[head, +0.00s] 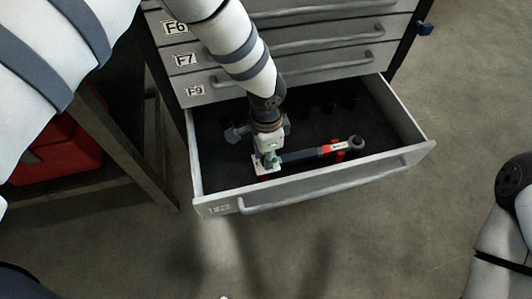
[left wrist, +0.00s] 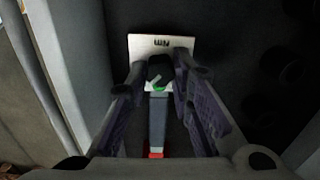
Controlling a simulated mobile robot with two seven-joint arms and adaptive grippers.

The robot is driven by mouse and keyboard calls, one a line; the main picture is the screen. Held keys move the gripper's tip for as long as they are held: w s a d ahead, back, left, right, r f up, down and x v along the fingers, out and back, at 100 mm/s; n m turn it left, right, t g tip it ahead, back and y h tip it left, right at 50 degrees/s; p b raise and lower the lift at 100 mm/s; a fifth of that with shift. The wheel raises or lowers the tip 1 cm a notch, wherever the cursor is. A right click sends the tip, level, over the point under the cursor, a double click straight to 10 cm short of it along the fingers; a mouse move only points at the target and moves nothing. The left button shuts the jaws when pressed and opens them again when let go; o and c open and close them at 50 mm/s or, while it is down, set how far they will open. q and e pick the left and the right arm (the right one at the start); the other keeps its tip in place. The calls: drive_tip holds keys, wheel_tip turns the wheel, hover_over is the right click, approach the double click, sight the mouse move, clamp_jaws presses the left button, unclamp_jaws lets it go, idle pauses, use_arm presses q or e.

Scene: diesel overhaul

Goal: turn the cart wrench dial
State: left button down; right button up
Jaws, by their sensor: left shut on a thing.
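The wrench (head: 318,153) lies in the open bottom drawer, a long dark bar with a red band and a round head at its right end. My left gripper (head: 268,163) reaches down into the drawer at the wrench's left end. In the left wrist view the two purple-padded fingers (left wrist: 160,90) stand on either side of the wrench's dark dial end (left wrist: 159,72), which carries a green and white mark. The gripper is shut on this dial. The fingers partly hide it. My right gripper is out of view.
The drawer (head: 330,185) is pulled out of the grey cabinet (head: 290,60), with shut drawers above. Its walls surround my gripper. Several dark round items (head: 330,105) stand at its back. A bench frame and red box (head: 62,150) are at left.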

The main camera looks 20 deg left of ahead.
use_arm(q)
drive_tip(key=shift+m, duration=1.6)
drive_tip(key=c, duration=1.4)
unclamp_jaws()
wheel_tip(320, 180, up, 12)
